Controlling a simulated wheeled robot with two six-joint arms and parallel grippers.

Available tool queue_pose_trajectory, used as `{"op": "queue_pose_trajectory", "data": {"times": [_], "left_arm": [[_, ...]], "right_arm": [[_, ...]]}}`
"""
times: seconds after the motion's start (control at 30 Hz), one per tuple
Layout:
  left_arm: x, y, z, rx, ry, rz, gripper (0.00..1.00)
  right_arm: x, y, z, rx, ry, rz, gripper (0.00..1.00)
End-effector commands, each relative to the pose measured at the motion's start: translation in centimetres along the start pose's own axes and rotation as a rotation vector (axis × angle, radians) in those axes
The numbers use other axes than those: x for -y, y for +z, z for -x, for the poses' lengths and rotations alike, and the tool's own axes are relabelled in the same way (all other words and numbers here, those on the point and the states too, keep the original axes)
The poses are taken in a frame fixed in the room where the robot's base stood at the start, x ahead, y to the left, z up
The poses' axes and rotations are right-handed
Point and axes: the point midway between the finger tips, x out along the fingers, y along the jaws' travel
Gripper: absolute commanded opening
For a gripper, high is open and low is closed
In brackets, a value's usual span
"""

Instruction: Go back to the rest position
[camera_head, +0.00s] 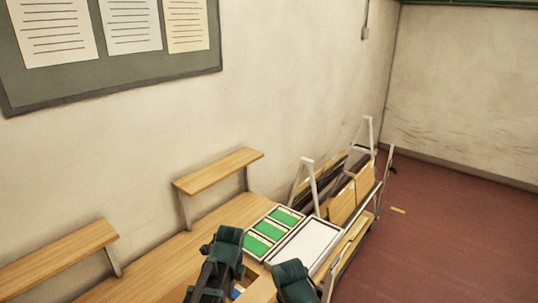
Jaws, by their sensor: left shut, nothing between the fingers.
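My left gripper (222,256) is at the bottom centre, dark teal and black, in front of the wooden bench (182,248). It is shut and holds nothing. Its fingertips are hard to make out. Another dark teal part of my body shows to its right at the bottom edge. I do not see my right gripper.
Beyond my gripper lie a tray with green panels (265,230) and a white-surfaced tray (306,243). A metal rack (309,188) with upright boards (342,206) stands behind them. Raised wooden shelves (218,171) line the wall.

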Motion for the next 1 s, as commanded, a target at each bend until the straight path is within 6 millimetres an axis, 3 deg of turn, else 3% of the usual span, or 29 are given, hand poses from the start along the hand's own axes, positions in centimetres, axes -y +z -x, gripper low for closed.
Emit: {"op": "queue_pose_trajectory", "data": {"times": [0.03,0.6,0.8,1.0], "left_arm": [[-1.0,-1.2,-1.6,-0.001,0.005,0.091,0.00],[-8.3,-9.3,-8.8,0.035,0.053,1.213,0.00],[-9.7,-10.6,-9.9,0.052,0.057,1.451,0.00],[-10.1,-11.0,-10.1,0.059,0.058,1.533,0.00]], "right_arm": [[0.2,-0.1,-1.7,0.000,0.000,0.001,0.00],[0.9,-0.6,-9.7,-0.001,0.002,0.008,0.00],[1.0,-0.7,-11.1,-0.001,0.002,0.009,0.00],[1.0,-0.7,-11.3,-0.001,0.003,0.010,0.00]]}}
